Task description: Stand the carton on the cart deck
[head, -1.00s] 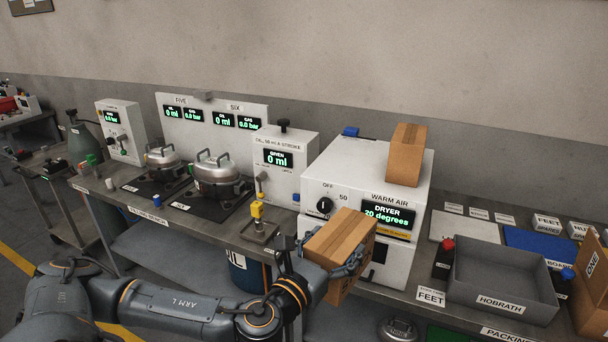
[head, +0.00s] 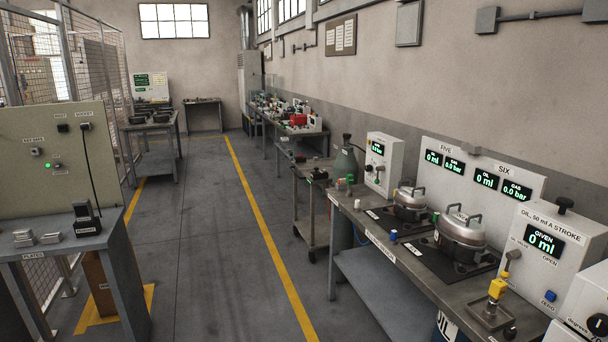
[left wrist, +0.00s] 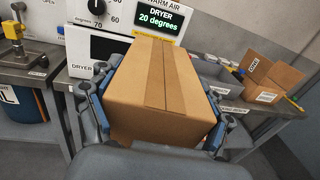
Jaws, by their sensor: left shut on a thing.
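The brown taped carton (left wrist: 158,85) fills the middle of the left wrist view. My left gripper (left wrist: 160,92) is shut on it, one finger against each side. The carton is held in front of the white dryer (left wrist: 92,48). In the head view a grey wheeled cart (head: 304,172) stands past the far end of the bench, with a small dark item on its top deck. The carton and both my grippers are outside the head view.
The long bench (head: 402,262) at the right carries pots, dosing panels and a yellow-topped fitting (head: 497,290). A grey test table (head: 70,240) is at the left. The floor aisle (head: 215,250) between is clear.

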